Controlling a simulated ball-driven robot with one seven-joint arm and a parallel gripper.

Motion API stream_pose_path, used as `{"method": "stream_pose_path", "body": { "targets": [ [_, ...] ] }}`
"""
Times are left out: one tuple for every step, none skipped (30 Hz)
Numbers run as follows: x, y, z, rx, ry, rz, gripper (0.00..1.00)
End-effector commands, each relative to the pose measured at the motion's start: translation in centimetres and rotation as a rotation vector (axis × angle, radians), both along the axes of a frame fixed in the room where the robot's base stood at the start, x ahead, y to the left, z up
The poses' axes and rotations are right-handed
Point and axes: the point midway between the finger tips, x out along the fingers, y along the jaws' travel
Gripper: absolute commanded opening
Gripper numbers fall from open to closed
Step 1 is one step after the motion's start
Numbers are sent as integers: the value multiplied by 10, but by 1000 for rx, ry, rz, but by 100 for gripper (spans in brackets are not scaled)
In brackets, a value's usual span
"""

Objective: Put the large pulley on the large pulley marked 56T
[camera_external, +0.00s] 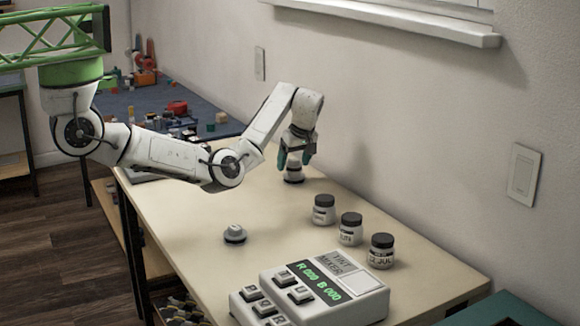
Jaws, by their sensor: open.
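No pulley and no 56T marking can be made out in this view. A small round white-and-grey piece with a raised top (234,233) sits alone on the table, left of the middle; I cannot tell whether it is a pulley. My gripper (295,157) points down over the far part of the table, with its teal fingers apart. A small white piece with a dark lower part (293,174) is directly below and partly between the fingers. Its top is hidden, and I cannot tell whether the fingers touch it.
Three dark-lidded jars (351,229) stand in a row along the wall side. A blue surface with small coloured items (135,104) lies behind. The table's middle (275,215) is mostly clear.

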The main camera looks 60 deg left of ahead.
Motion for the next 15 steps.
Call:
{"method": "stream_pose_path", "body": {
  "targets": [
    [0,0,0,0,0,0,77],
    [0,0,1,0,-1,0,77],
    [0,0,2,0,-1,0,77],
    [0,0,3,0,-1,1,77],
    [0,-1,6,0,-2,-1,77],
    [1,-2,10,1,-2,-1,77],
    [1,-4,14,1,-3,-1,77],
    [1,-6,18,2,-3,-1,77],
    [1,-8,25,1,-2,-2,77],
    [1,-11,30,1,-3,-1,77],
    [1,-13,36,2,-4,-2,77],
    [1,-16,44,1,-3,0,77],
    [1,-18,50,2,-4,-1,77],
    [1,-21,56,2,-4,-1,77],
    [1,-24,63,2,-3,0,77]
  ]
}}
